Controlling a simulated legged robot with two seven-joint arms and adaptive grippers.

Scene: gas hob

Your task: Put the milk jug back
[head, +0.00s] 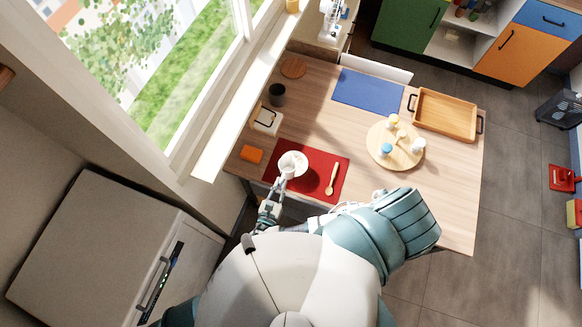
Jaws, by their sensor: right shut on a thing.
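The small white milk jug (288,172) is in my right gripper (284,181), which is shut on it. The jug is at the near edge of a white bowl (293,158) on the red mat (318,165), overlapping it in the head view. I cannot tell whether jug and bowl touch. My right arm reaches across the near table edge from the right. A round wooden board (379,156) with several small items stands to the right on the table. My left gripper is not in view.
A wooden spoon (332,180) lies on the red mat. A blue mat (368,91) and a wooden tray (445,114) are farther back. A dark cup (277,95) and an orange block (251,154) are at the left. Bare wood (330,130) lies between the mats.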

